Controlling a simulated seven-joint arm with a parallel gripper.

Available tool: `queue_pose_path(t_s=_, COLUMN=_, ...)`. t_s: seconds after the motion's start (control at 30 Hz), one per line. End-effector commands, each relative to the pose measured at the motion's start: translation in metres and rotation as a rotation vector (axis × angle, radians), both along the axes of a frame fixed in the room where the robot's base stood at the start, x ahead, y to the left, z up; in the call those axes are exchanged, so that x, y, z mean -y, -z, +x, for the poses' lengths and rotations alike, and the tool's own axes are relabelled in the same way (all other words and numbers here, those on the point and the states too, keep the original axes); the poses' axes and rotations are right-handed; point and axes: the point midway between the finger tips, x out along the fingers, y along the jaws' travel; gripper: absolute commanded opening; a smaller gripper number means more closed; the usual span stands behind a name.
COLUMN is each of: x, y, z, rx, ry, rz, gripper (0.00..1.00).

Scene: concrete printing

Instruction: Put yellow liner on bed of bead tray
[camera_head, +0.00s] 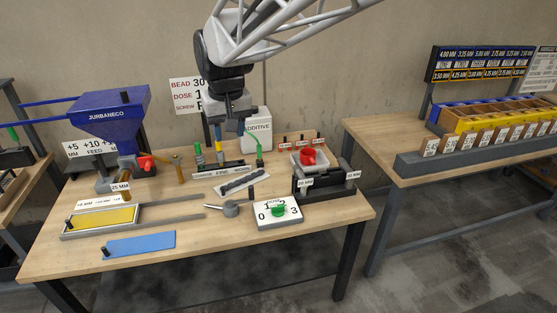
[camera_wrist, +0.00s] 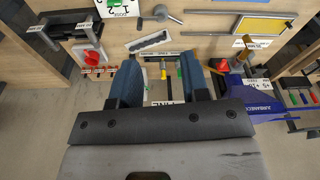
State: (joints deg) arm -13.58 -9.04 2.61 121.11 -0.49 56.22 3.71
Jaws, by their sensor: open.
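The yellow liner (camera_head: 105,218) lies flat inside the grey-framed bead tray (camera_head: 66,236) at the front left of the bench. It appears to rest on the tray's bed, with a small dark knob at its left end. The liner also shows at the upper right of the wrist view (camera_wrist: 265,25), within the tray's frame. My gripper (camera_head: 230,128) is open and empty above the back middle of the bench, well behind and to the right of the tray. Its two blue-grey fingers stand apart in the wrist view (camera_wrist: 160,72).
A blue strip (camera_head: 140,244) with a dark knob lies in front of the tray. A blue hopper machine (camera_head: 112,112) stands behind it. A white additive container (camera_head: 257,133), a dial plate (camera_head: 277,213) and a dark rack (camera_head: 325,181) stand right. The bench's front right is clear.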

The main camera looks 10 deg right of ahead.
Motion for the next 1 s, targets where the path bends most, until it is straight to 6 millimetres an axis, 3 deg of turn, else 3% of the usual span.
queue_pose_path(t_s=0.1, x=0.023, y=0.0, z=-0.03, rx=0.01, ry=0.023, rz=0.001, gripper=0.42)
queue_pose_path(t_s=0.5, x=0.083, y=0.015, z=-0.126, rx=0.036, ry=0.096, rz=0.001, gripper=0.42)
queue_pose_path(t_s=1.0, x=0.13, y=0.056, z=-0.238, rx=0.069, ry=0.179, rz=-0.001, gripper=0.42)
